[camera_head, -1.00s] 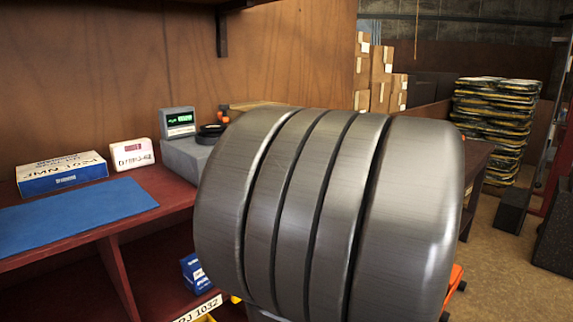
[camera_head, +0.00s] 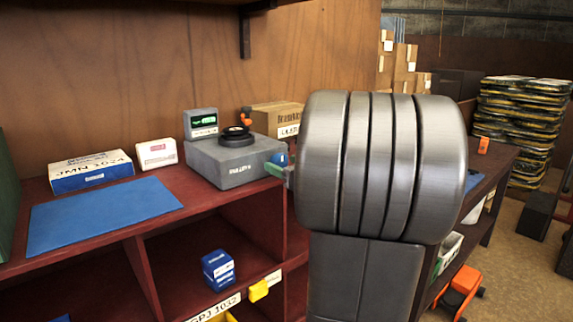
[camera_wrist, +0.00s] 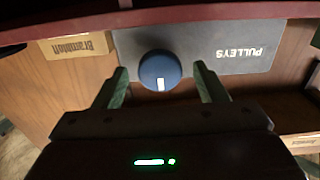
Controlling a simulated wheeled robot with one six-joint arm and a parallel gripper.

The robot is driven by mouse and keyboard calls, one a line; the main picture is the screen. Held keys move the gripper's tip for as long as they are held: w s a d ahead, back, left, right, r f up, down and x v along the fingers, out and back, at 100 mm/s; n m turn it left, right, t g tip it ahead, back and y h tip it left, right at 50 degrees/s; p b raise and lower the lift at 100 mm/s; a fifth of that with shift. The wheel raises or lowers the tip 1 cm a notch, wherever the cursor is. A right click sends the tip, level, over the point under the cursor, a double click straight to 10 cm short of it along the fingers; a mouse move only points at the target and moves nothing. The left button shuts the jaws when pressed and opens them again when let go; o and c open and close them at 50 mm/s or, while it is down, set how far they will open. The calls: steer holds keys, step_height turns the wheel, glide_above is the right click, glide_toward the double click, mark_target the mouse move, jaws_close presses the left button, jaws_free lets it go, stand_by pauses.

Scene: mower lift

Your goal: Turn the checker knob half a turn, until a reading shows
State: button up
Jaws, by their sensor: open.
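The checker (camera_head: 225,164) is a grey box on the red bench, with a black round part (camera_head: 236,137) on top. Its small display (camera_head: 203,121) is lit green, but I cannot read it. The blue knob (camera_wrist: 160,72) with a white mark is on its front face, and a bit of it shows in the head view (camera_head: 280,158). My gripper (camera_wrist: 161,70) is open, with one green finger on each side of the knob and a visible gap to both. In the head view a green finger (camera_head: 275,170) shows by the knob, and my arm hides the rest.
A blue mat (camera_head: 100,214), a blue-and-white box (camera_head: 91,172) and a small white box (camera_head: 156,154) lie left of the checker. A brown carton (camera_head: 276,117) stands behind it. A small blue box (camera_head: 218,268) and a yellow tag (camera_head: 258,290) are on the shelf below.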

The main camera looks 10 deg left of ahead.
steer(key=c, duration=1)
steer(key=shift+f, duration=0.1)
